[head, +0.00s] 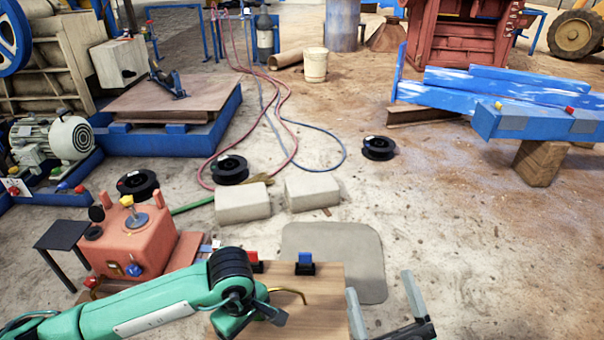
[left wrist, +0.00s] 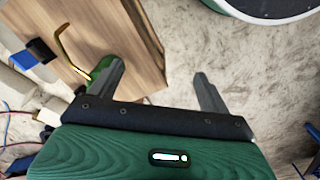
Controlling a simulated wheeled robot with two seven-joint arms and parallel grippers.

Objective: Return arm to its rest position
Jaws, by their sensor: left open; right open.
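My left arm (head: 150,308) is teal and reaches in from the left, its wrist bent down over a small wooden table (head: 325,302). In the left wrist view my left gripper (left wrist: 157,84) is open, with nothing between its two grey fingers. A bent brass rod (left wrist: 72,52) lies near the left finger; a green part beside that finger is partly hidden, and I cannot tell whether they touch. The rod also shows in the head view (head: 291,292). My right gripper (head: 384,303) is open and empty at the bottom, right of the table.
A red-handled piece (head: 253,260) and a blue-handled piece (head: 305,260) stand on black bases at the table's back edge. A red machine box (head: 130,240) is close left of it. Two pale blocks (head: 243,201) lie behind. The floor to the right is open.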

